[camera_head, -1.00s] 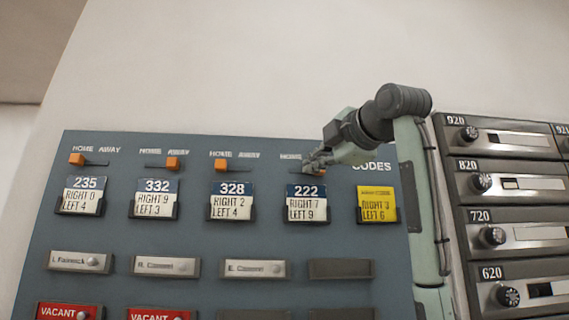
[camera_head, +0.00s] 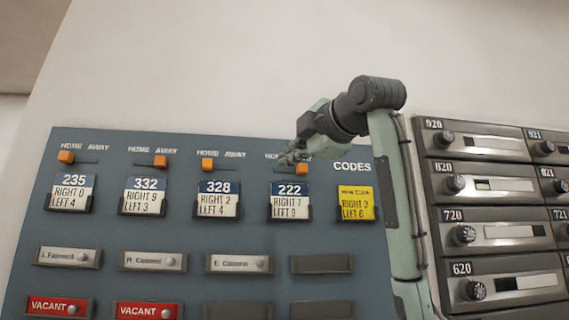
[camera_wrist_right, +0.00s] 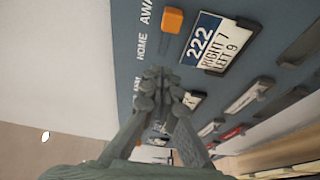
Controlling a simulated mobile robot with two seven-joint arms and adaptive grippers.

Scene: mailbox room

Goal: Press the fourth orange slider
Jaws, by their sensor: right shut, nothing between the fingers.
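The fourth orange slider (camera_head: 302,169) is on the blue-grey panel (camera_head: 115,220), above the 222 card (camera_head: 289,202). It sits toward the right, AWAY end of its slot and is partly covered in the head view. My right gripper (camera_head: 290,156) is shut and empty, in front of the panel just left of and above this slider. In the right wrist view the shut fingertips (camera_wrist_right: 158,72) are at the HOME side, and the orange slider (camera_wrist_right: 172,20) shows apart from them. My left gripper is not in view.
The other orange sliders stand to the left: first (camera_head: 66,156) at HOME, second (camera_head: 161,161) at AWAY, third (camera_head: 208,164) at HOME. A yellow code card (camera_head: 356,203) is right of 222. Numbered mailboxes (camera_head: 487,185) stand right of my arm.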

